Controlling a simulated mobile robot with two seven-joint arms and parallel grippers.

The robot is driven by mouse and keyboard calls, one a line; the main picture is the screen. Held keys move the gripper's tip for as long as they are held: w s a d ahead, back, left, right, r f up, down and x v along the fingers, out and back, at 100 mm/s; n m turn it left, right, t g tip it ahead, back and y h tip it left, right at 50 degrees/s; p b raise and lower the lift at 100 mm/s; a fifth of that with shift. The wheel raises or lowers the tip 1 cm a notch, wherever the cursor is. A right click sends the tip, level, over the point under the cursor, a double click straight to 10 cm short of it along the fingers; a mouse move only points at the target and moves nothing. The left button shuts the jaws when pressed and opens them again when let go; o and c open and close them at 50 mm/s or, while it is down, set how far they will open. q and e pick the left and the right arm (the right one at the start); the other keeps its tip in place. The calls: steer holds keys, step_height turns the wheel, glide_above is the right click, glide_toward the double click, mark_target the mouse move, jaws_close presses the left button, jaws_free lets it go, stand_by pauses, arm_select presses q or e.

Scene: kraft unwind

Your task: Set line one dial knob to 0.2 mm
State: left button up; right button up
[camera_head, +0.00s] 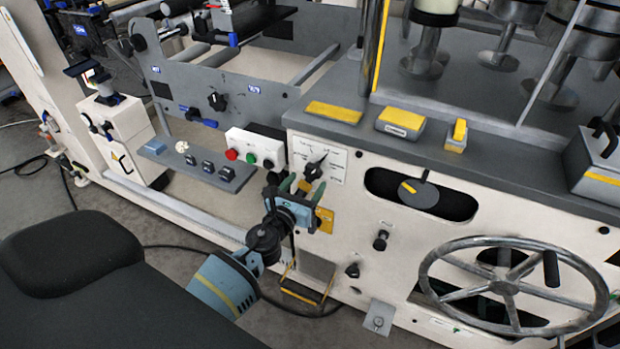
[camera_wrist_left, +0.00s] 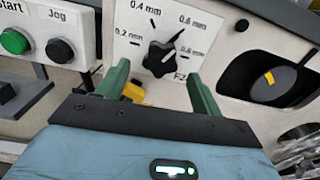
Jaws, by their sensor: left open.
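The dial knob (camera_head: 314,169) is black and sits on a white scale plate (camera_head: 334,157) on the cream machine front. In the left wrist view the knob (camera_wrist_left: 160,58) shows with marks for 0.2, 0.4, 0.6 and 0.8 mm around it. Its pointer end leans up and right, roughly toward the 0.6 mm side. My left gripper (camera_head: 294,185) is just below and left of the knob in the head view. In the left wrist view its green fingers (camera_wrist_left: 159,72) are open, one at each side of the knob, with nothing between them gripped. Contact cannot be told.
A white button box (camera_head: 256,148) with red, green and black buttons is left of the dial. A yellow part (camera_wrist_left: 132,92) sits below the knob, partly behind a finger. A large handwheel (camera_head: 505,285) and a dark oval opening (camera_head: 450,205) are to the right.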

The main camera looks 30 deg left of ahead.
mark_target(311, 176)
arm_select(q)
steer(key=shift+w+a, duration=0.1)
steer(key=shift+w, duration=1.4)
steer(key=c, duration=1)
steer(key=shift+n, duration=0.3)
